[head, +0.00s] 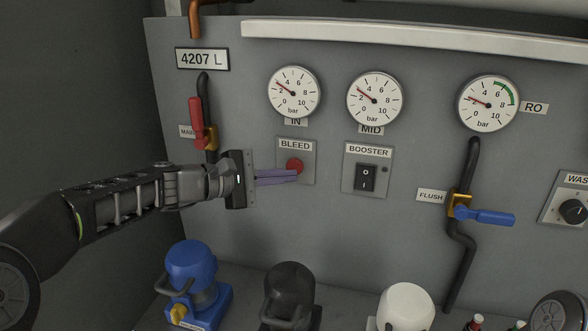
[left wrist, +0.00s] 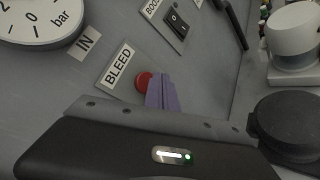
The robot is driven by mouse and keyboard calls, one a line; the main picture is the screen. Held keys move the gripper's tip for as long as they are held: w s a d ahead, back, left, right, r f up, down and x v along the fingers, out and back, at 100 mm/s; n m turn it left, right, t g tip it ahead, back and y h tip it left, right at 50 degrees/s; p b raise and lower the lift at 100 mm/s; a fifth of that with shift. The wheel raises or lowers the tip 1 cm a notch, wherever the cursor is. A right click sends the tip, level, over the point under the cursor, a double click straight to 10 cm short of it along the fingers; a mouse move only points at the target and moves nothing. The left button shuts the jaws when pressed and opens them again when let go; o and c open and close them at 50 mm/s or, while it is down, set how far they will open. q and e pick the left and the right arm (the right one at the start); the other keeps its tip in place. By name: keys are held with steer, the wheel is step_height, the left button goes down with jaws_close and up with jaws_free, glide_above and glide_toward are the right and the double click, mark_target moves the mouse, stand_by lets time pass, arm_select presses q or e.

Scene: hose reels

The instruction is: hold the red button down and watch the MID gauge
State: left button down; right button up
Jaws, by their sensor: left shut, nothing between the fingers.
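The red button (head: 295,165) sits on the BLEED plate (head: 309,178). My left gripper (head: 297,176) is shut and empty, its purple fingers pointing at the button and overlapping its lower edge. In the left wrist view the red button (left wrist: 144,81) shows just left of the fingertips (left wrist: 161,76). I cannot tell whether the tips touch it or how far it is pressed. The MID gauge (head: 374,98) is round and white, up and right of the button; its red needle points up-left, between 2 and 4 bar. My right gripper is not in view.
The BOOSTER switch (head: 366,177) is right of the button. A red lever (head: 196,112) is on the left, a blue FLUSH lever (head: 490,217) on the right. Blue (head: 193,267), black (head: 291,285) and white (head: 406,304) capped units stand below. The IN gauge (head: 294,92) is above the button.

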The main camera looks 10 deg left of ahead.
arm_select(q)
steer(key=shift+s, duration=0.1)
steer(key=s+b, duration=0.2)
steer(key=s, duration=0.2)
steer(key=shift+s+a, duration=0.15)
steer(key=shift+s, duration=0.25)
